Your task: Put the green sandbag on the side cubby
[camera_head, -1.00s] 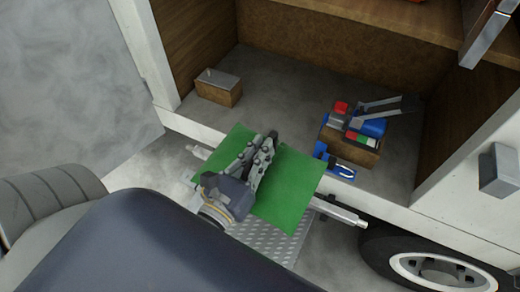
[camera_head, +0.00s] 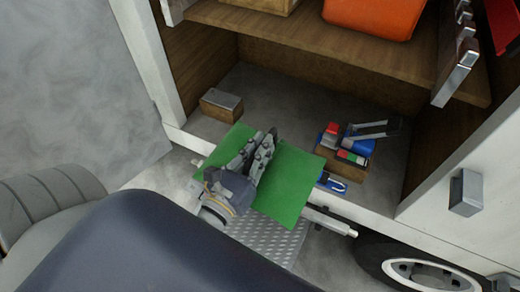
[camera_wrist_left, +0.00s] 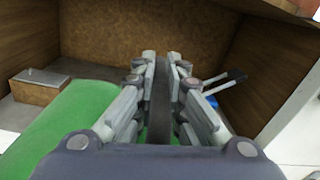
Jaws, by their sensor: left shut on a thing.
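The green sandbag (camera_head: 288,186) is a flat green sheet-like bag in the head view. My left gripper (camera_head: 266,140) is shut on it across its middle, and the bag spreads out on both sides. It is held above the metal step, in front of the cubby's lower sill. In the left wrist view the fingers (camera_wrist_left: 160,62) point toward the cubby's back wall, and the green bag (camera_wrist_left: 70,125) shows at the left. The side cubby floor (camera_head: 285,112) is grey, with brown walls. My right gripper is not in view.
A small brown box (camera_head: 221,105) stands at the cubby's left. A wooden box with tools (camera_head: 344,158) stands at the right, with a blue item (camera_head: 332,183) by the sill. A shelf (camera_head: 330,45) hangs above, holding an orange case (camera_head: 374,15). The floor between the boxes is clear.

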